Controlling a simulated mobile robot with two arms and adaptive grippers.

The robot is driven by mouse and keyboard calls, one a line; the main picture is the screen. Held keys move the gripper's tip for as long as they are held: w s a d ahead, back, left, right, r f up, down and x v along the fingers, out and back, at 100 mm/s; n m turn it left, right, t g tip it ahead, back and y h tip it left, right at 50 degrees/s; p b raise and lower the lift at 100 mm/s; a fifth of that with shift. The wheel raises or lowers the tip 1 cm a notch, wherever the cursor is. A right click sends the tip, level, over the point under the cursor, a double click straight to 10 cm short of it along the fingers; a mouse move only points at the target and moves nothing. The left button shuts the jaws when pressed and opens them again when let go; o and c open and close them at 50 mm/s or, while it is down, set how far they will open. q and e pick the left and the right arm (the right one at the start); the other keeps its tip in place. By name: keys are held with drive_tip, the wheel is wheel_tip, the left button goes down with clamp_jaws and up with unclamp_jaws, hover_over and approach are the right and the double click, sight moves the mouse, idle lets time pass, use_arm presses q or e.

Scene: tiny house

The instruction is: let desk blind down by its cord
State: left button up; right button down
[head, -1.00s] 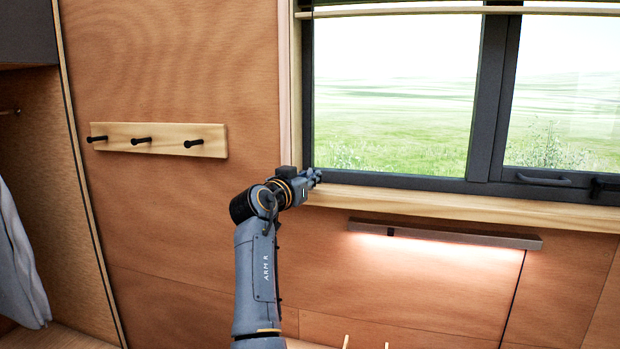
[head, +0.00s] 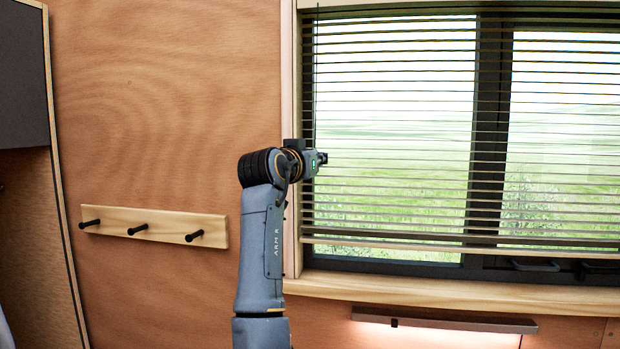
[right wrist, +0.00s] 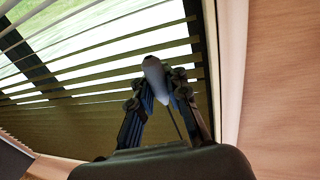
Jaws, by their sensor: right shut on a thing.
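The desk blind (head: 400,107) hangs across most of the window, its slats spread apart. Its bottom rail (head: 420,245) is a little above the wooden sill. The blind's thin dark cord (head: 315,90) runs down its left side to my right gripper (head: 322,160). In the right wrist view, the blind (right wrist: 110,85) fills the left side, and a pale rounded cord pull (right wrist: 155,78) sits between the fingertips of my right gripper (right wrist: 158,92). This gripper is shut on the pull, in front of the blind's left edge. My left gripper is out of view.
The wooden sill (head: 400,288) runs below the window, with a lit lamp bar (head: 445,319) under it. A rail with three dark pegs (head: 155,226) is on the wall at left. A window handle (head: 535,265) shows below the blind.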

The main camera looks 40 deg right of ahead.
wheel_tip(320, 180, up, 2)
drive_tip(key=shift+r+p, duration=0.1)
drive_tip(key=shift+p, duration=0.2)
drive_tip(key=shift+r, duration=0.35)
drive_tip(key=shift+a+r+p, duration=0.1)
drive_tip(key=shift+r+p, duration=0.25)
drive_tip(key=shift+p, duration=0.1)
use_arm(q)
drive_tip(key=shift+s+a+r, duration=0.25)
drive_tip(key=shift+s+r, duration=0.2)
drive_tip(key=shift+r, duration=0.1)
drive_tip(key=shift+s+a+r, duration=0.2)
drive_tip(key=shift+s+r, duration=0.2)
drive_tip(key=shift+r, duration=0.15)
use_arm(e)
drive_tip(key=c, duration=1.4)
unclamp_jaws()
drive_tip(key=shift+a+r, duration=0.1)
drive_tip(key=shift+a, duration=0.05)
drive_tip(key=shift+o, duration=0.4)
drive_tip(key=shift+s+a+r, duration=0.1)
drive_tip(key=shift+s+a, duration=0.1)
drive_tip(key=shift+a, duration=0.05)
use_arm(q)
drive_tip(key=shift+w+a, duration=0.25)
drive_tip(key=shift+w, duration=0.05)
use_arm(e)
drive_tip(key=shift+d, duration=0.1)
